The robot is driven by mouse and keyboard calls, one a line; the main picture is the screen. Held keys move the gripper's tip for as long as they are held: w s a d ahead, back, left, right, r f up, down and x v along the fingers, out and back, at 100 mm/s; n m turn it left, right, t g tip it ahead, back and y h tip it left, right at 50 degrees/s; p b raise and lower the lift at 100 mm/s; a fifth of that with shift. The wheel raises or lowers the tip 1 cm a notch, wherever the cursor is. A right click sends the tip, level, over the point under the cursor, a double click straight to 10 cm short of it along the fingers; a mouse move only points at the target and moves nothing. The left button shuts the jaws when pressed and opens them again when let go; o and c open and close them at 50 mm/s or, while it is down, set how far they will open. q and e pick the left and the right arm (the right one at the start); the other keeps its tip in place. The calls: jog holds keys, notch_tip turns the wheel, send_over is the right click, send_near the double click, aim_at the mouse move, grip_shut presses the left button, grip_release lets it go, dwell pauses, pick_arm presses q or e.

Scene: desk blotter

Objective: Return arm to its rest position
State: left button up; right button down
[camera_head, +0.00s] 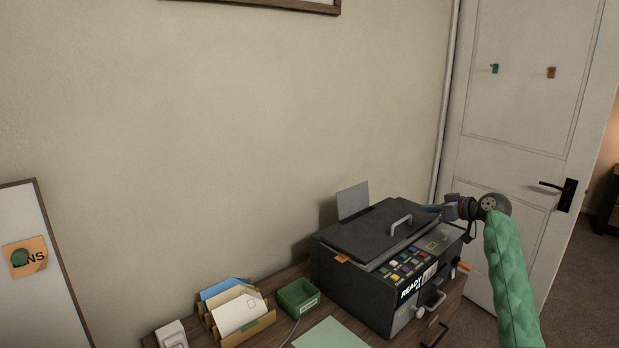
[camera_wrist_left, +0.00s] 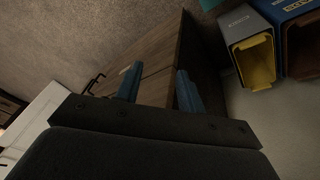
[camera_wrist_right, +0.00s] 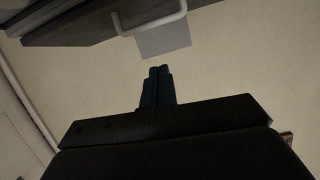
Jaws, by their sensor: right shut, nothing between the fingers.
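My right arm (camera_head: 512,280), in a green quilted sleeve, rises at the right of the head view. My right gripper (camera_head: 430,209) is at the right end of the printer lid, near its handle; the head view does not show clearly whether it touches. In the right wrist view its blue fingers (camera_wrist_right: 157,87) are together, with nothing between them. My left gripper is outside the head view. In the left wrist view its two blue fingers (camera_wrist_left: 158,88) are wide apart and empty, with wooden furniture (camera_wrist_left: 160,60) beyond them.
A dark printer (camera_head: 375,270) with a lid handle (camera_head: 401,225) stands on the desk. Left of it are a green box (camera_head: 298,297) and a letter holder (camera_head: 237,312). A door (camera_head: 520,130) is behind my right arm. Yellow and blue bins (camera_wrist_left: 256,60) show in the left wrist view.

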jog(key=s+a+m+h, duration=0.4)
jog(key=s+a+h, duration=0.35)
jog(key=s, duration=0.25)
jog(key=s+a+f+g, duration=0.2)
jog(key=s+a+f, duration=0.5)
jog(key=s+f, duration=0.4)
jog(key=s+a+f+g, duration=0.1)
jog(key=s+a+f, duration=0.75)
jog(key=s, duration=0.55)
jog(key=s+a+f+g, duration=0.3)
jog(key=s+f, duration=0.6)
jog(key=s, duration=0.4)
jog(key=s+a+f+g, duration=0.2)
jog(key=s+f, duration=0.7)
jog(key=s, duration=0.5)
jog(key=shift+s+a+g+y+p, duration=0.3)
jog(key=shift+a+g+y+p, duration=0.1)
jog(key=shift+a, duration=0.15)
